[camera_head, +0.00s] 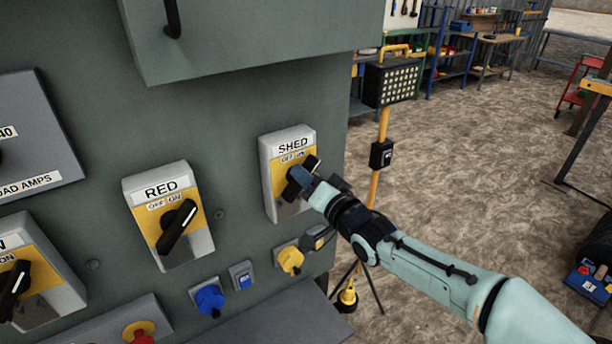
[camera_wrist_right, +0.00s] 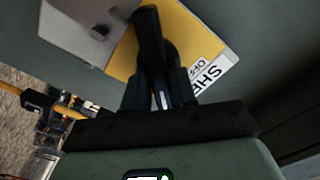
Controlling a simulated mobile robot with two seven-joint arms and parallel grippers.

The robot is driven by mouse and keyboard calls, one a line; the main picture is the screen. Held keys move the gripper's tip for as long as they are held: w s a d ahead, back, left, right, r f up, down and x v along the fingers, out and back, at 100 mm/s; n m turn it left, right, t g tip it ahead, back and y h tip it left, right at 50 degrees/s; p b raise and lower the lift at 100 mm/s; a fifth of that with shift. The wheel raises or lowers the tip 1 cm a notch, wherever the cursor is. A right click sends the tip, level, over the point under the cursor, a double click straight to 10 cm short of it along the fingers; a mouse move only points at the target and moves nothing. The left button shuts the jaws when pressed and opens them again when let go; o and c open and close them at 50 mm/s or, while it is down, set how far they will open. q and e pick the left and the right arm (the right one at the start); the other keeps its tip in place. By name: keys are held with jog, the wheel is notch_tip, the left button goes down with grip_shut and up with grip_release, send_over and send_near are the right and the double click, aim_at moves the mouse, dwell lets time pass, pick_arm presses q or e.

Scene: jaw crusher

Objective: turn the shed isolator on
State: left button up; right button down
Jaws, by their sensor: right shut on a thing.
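The shed isolator (camera_head: 268,172) is a grey box with a yellow plate, marked SHED and OFF ON, on the cabinet's right part. It also shows tilted in the wrist view (camera_wrist_right: 205,40). Its black handle (camera_head: 311,162) is partly hidden by my gripper in the head view; the visible end leans to the upper right. In the wrist view the handle (camera_wrist_right: 149,38) stands between the fingers. My right gripper (camera_head: 299,180) is shut on this handle, and its fingers also show in the wrist view (camera_wrist_right: 158,88). Which mark the handle points at is unclear. My left gripper is out of view.
The RED isolator (camera_head: 163,225) is left of the shed one, another isolator (camera_head: 45,275) farther left. Blue (camera_head: 209,300) and yellow (camera_head: 290,260) sockets sit below. A grey box (camera_head: 250,35) juts out above. A work light (camera_head: 391,84) on a yellow stand is close right.

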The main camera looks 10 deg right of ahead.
jog(key=shift+m, duration=0.3)
jog(key=c, duration=1)
grip_release()
jog(key=shift+s, duration=0.1)
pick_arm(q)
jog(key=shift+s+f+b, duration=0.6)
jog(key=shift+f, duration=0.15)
pick_arm(e)
jog(key=v, duration=1.3)
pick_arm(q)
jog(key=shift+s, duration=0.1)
pick_arm(e)
jog(key=shift+s+d+f, duration=0.1)
